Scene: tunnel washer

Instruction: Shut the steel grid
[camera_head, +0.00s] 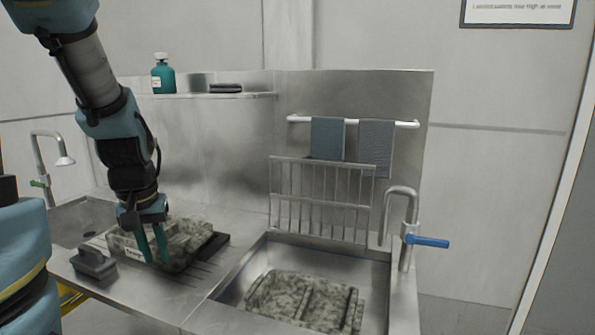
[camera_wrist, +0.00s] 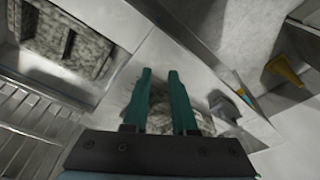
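The steel grid (camera_head: 322,201) stands upright along the back edge of the right-hand sink (camera_head: 235,287). Its bars also show at the left of the wrist view (camera_wrist: 30,122). My gripper (camera_head: 155,261) is over the counter left of that sink, well apart from the grid, pointing down by a camouflage bundle (camera_head: 188,240). Its two teal fingers are apart in the wrist view (camera_wrist: 160,72), with nothing visibly held between them. Whether the fingers touch the bundle cannot be told.
Another camouflage piece (camera_head: 305,300) lies in the right-hand sink. A tap with a blue lever (camera_head: 428,241) stands at its right. A dark grey caddy (camera_head: 95,265) is on the counter. Towels (camera_head: 328,138) hang on a rail above the grid. A shelf (camera_head: 240,96) holds a teal bottle (camera_head: 162,76).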

